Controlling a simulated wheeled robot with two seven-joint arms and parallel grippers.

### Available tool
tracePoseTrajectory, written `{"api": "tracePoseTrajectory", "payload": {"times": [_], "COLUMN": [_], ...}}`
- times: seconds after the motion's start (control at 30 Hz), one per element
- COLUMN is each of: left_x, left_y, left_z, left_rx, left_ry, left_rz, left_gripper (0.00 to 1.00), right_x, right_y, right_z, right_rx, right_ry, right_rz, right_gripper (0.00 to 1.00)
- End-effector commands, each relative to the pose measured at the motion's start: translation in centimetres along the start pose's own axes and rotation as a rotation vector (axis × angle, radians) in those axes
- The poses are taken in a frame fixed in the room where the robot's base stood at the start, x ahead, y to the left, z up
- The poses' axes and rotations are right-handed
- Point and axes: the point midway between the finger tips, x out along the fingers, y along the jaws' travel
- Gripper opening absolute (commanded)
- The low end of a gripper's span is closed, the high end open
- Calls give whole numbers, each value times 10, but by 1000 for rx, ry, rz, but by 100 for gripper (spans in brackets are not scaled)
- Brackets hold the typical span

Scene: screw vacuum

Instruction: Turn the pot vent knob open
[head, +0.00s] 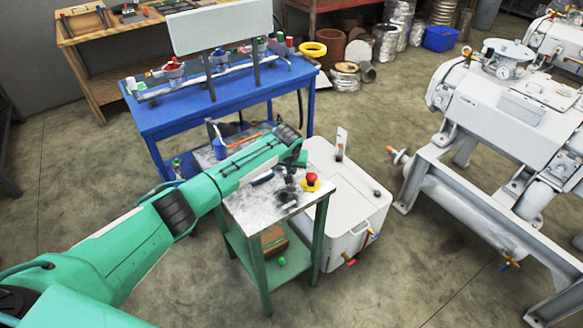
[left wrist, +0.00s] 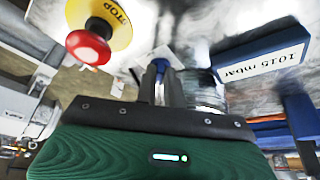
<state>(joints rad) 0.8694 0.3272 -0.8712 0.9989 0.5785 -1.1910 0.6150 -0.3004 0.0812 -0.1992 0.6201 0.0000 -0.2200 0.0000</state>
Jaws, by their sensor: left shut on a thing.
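My left gripper (head: 288,186) is over the metal-topped green stand, beside the red and yellow stop button. In the left wrist view its two dark fingers (left wrist: 160,82) are closed on a small blue knob (left wrist: 161,64), which I take for the pot vent knob. Only the top of the knob shows between the fingers. A shiny metal cylinder (left wrist: 202,90), likely the pot, stands right beside the fingers and is partly hidden by the gripper body. In the head view the knob and pot are too small or hidden to make out. My right gripper is not in view.
The stop button (head: 311,181) stands close to the gripper; it also shows in the left wrist view (left wrist: 90,48). A display reading 1015 mbar (left wrist: 262,60) is on the other side. A white tank (head: 350,190), blue bench (head: 225,95) and large grey machine (head: 510,110) surround the stand.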

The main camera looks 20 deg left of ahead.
Motion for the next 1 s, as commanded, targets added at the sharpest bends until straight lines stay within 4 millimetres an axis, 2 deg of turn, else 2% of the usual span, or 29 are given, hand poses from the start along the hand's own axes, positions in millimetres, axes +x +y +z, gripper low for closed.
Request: {"api": "tracePoseTrajectory", "payload": {"times": [0.37,0.67,1.0], "left_x": [2,5,7], "left_y": [-3,-6,-10], "left_z": [3,3,3], "left_rx": [96,315,562], "left_ry": [-6,-7,-9], "left_rz": [39,132,236], "left_gripper": [0,0,0], "right_x": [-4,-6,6], "right_y": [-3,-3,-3], "right_z": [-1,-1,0], "right_rx": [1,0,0], "right_ry": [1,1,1], "right_rz": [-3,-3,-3], "right_gripper": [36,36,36]}}
